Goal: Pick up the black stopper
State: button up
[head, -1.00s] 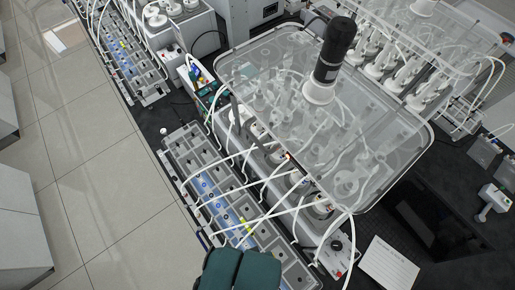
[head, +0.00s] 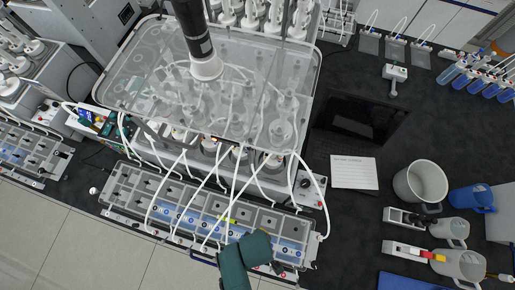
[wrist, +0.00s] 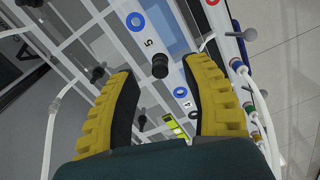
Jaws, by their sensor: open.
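A black stopper (wrist: 159,65) shows in the wrist view above the grey rack, near a label "5". My gripper (wrist: 162,72) is open. Its two yellow ribbed fingers with black inner pads stand on either side of this stopper in the picture, with gaps on both sides. I cannot tell how far the fingertips are above it. Other small black parts show at the left (wrist: 97,74) and lower, between the fingers (wrist: 140,120). In the head view my dark teal gripper body (head: 245,258) is over the front of the rack (head: 125,190); its fingertips and the stopper there cannot be made out.
White tubes (head: 184,165) arch from the clear-lidded reactor bath (head: 140,65) over the rack. A white control box (head: 310,190) stands at the rack's right end. A paper sheet (head: 354,172), a large pot (head: 420,182) and jugs (head: 452,232) are further right.

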notch_tip(320, 180, down, 3)
jog(key=shift+r, duration=0.1)
jog(key=shift+s, duration=0.1)
grip_shut()
jog(key=shift+r, duration=0.15)
notch_tip(320, 180, up, 10)
jog(key=shift+f, duration=0.1)
dwell(0.4)
jog(key=shift+r+p, duration=1.5)
jog(key=shift+p, duration=0.8)
